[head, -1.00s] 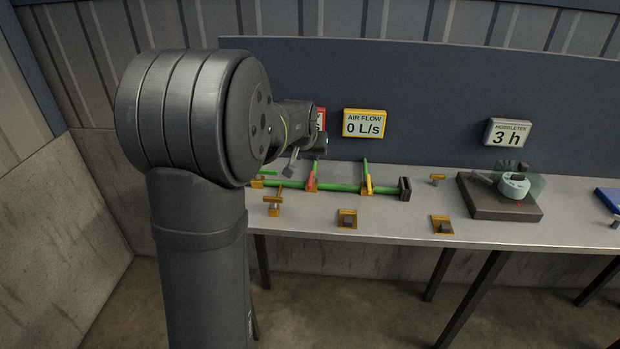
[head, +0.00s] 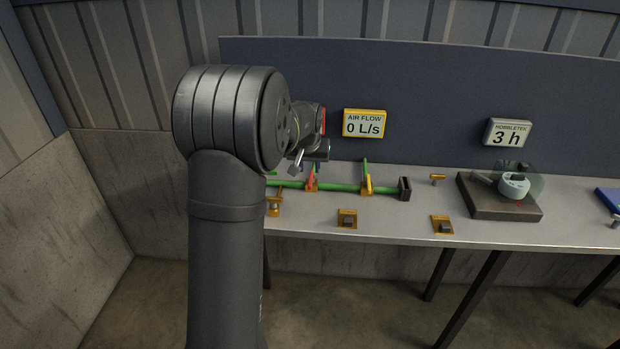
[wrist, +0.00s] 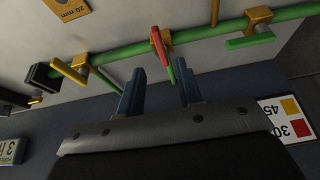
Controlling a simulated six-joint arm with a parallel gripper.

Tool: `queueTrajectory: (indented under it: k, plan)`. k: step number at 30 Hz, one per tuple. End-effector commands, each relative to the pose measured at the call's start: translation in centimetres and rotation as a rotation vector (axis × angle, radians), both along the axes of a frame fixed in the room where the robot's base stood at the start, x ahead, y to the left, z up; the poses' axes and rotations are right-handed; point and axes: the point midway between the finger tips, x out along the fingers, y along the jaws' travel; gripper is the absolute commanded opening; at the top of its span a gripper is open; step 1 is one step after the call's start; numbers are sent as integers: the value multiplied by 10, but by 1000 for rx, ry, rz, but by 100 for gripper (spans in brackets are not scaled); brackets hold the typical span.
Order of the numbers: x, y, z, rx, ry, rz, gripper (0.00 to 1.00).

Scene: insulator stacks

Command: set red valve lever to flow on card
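The red valve lever (head: 311,178) stands on the green pipe (head: 340,187) in the head view. In the head view my gripper (head: 308,163) is just above and left of the lever. The card (wrist: 290,122) shows a red square beside 30 and a yellow square beside 45; only its red edge (head: 323,121) shows in the head view. The air flow display (head: 364,124) reads 0 L/s.
A yellow lever (head: 368,182) sits farther right on the pipe, before a dark end block (head: 404,188). A green handle (wrist: 250,41) is on the other side of the red lever. Orange blocks stand on the bench front. A dark base with a pale device (head: 514,184) is right.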

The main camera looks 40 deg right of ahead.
Motion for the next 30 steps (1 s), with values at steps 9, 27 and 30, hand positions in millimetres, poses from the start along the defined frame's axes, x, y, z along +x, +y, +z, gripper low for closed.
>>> queueTrajectory:
  k: [9,27,30]
  plan:
    - [15,-15,-52,0,0,0,33]
    - [19,-19,-65,-1,-1,0,11]
    - [19,-19,-65,-1,-1,0,0]
